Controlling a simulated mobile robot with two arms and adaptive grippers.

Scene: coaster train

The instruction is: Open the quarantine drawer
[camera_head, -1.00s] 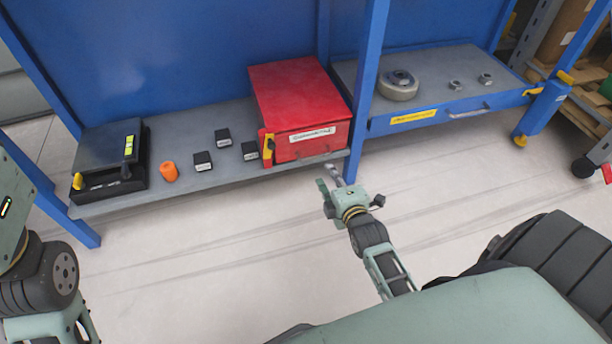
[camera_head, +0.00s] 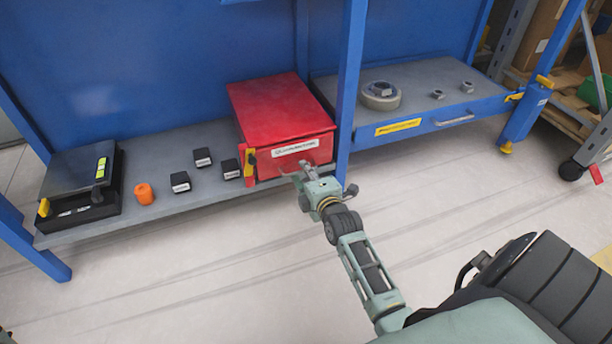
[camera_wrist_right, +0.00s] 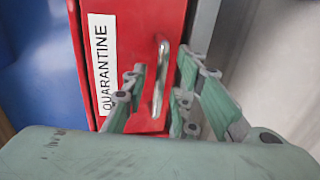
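The red quarantine drawer box (camera_head: 280,108) stands on the grey shelf, its front facing me with a white label and a yellow latch piece (camera_head: 250,166) at its left edge. In the right wrist view the red front (camera_wrist_right: 140,20) bears the label "QUARANTINE" (camera_wrist_right: 102,68) and a metal bar handle (camera_wrist_right: 160,78). The drawer looks shut. My right gripper (camera_head: 305,172) is at the drawer front. In the wrist view its fingers (camera_wrist_right: 160,90) are open, one on each side of the handle, with gaps visible. My left gripper is out of view.
A blue post (camera_head: 350,90) stands just right of the red box. A blue drawer (camera_head: 420,122) with a handle is beyond it. Black labelled blocks (camera_head: 180,182), an orange cylinder (camera_head: 144,194) and a black case (camera_head: 80,185) sit left on the shelf. The floor in front is clear.

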